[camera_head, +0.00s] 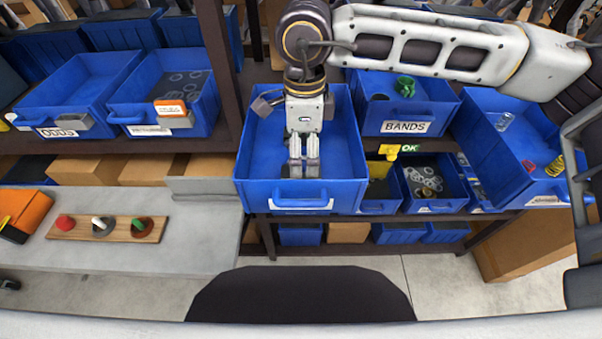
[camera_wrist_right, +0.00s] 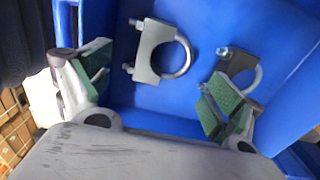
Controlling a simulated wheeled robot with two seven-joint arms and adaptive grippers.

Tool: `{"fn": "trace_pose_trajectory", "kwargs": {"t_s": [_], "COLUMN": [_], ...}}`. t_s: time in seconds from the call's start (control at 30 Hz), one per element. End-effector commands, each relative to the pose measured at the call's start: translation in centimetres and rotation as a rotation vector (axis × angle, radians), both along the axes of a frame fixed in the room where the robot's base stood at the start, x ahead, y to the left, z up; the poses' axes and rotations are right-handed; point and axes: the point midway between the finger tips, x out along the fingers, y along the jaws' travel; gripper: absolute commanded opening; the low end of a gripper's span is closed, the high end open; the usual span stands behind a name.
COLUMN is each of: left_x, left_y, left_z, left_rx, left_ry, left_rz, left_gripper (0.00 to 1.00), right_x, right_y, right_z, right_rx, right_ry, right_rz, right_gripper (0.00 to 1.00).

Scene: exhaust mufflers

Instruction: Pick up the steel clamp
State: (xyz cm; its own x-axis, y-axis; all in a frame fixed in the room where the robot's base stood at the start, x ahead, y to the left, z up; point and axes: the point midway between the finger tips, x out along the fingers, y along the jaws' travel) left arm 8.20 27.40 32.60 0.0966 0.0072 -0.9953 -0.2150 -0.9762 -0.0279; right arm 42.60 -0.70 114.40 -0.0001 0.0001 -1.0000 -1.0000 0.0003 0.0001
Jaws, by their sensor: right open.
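My right gripper (camera_head: 304,165) points down inside a blue bin (camera_head: 345,150) in the head view. In the right wrist view its green-padded fingers (camera_wrist_right: 160,88) are spread apart with nothing between the pads. A pale grey metal clamp (camera_wrist_right: 147,50), a saddle with a curved U-bolt, lies on the blue bin floor (camera_wrist_right: 205,22), beyond the gap between the fingers. A second, darker clamp (camera_wrist_right: 238,64) lies to its right, partly hidden behind the right finger. Neither clamp touches the fingers as far as I can see. My left gripper is out of view.
A bin marked BANDS (camera_head: 440,112) stands right of the gripper's bin, with another blue bin (camera_head: 500,150) farther right. Blue bins (camera_head: 60,95) stand on the left. A grey table (camera_head: 190,250) carries a wooden board (camera_head: 75,229) with several small coloured pieces.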

Motion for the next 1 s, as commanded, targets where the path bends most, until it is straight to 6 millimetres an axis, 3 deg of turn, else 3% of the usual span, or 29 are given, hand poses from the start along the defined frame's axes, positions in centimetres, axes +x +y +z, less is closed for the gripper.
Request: {"fn": "trace_pose_trajectory", "kwargs": {"t_s": [0.37,0.8,1.0], "left_x": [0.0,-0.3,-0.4], "left_y": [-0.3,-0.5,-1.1], "left_z": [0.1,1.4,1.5], "left_rx": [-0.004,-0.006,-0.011], "left_ry": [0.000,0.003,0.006], "left_rz": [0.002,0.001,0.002], "left_gripper": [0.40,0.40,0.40], "right_x": [0.0,0.1,0.2], "right_y": [0.1,0.8,0.8], "right_z": [-0.3,-4.4,-5.2], "right_rx": [-0.001,-0.001,0.000], "right_ry": [0.001,0.002,0.000], "right_rz": [0.000,0.000,0.000], "right_gripper": [0.92,0.92,0.92]}}
